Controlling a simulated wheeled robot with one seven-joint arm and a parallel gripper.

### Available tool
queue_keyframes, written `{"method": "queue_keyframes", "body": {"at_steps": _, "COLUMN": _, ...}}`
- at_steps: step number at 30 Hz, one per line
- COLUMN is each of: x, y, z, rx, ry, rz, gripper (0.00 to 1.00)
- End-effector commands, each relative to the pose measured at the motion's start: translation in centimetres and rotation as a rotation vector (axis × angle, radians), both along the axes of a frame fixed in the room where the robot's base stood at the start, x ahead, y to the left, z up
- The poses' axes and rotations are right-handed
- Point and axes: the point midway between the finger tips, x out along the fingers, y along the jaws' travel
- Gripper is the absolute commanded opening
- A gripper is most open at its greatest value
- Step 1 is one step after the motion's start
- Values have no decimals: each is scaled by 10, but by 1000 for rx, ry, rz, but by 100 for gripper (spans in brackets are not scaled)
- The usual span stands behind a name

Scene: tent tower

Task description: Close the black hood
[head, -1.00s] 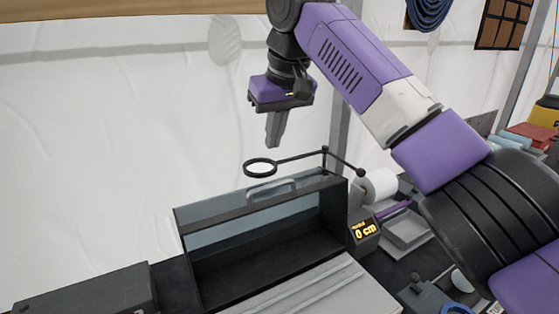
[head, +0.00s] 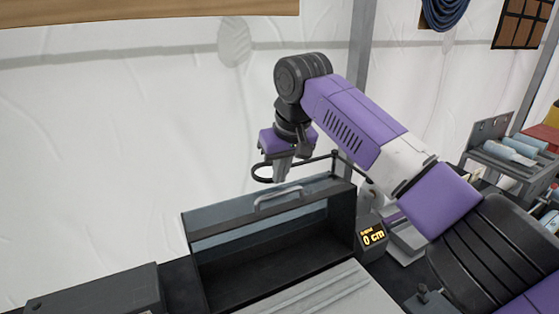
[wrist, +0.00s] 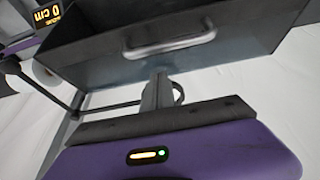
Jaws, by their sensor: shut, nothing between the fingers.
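The black hood (head: 270,262) is a dark box with an open front and a glassy upper panel. A grey bar handle (head: 278,197) runs along its top edge; it also shows in the wrist view (wrist: 172,46). The display beside the hood reads 0 cm. My gripper (head: 280,180) points down just above and behind the handle, its fingers together and empty. In the wrist view the fingers (wrist: 158,80) end close to the handle with a small gap. Whether they touch the hood's top cannot be told.
A magnifier arm (head: 310,160) stands behind the hood, close to my gripper. The 0 cm display (head: 372,237) is at the hood's right. A dark box (head: 95,292) lies at the left. A pale ribbed panel (head: 325,295) lies in front. Bottles on a grey rack (head: 510,150) are at the right.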

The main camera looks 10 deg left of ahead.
Motion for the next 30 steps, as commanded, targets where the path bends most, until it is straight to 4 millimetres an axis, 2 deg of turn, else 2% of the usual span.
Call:
{"method": "queue_keyframes", "body": {"at_steps": 12, "x": -23, "y": -15, "z": 0, "rx": -1, "ry": 1, "rz": 1, "gripper": 0}}
{"method": "queue_keyframes", "body": {"at_steps": 30, "x": -22, "y": -18, "z": -1, "rx": 10, "ry": -11, "rz": 1, "gripper": 0}}
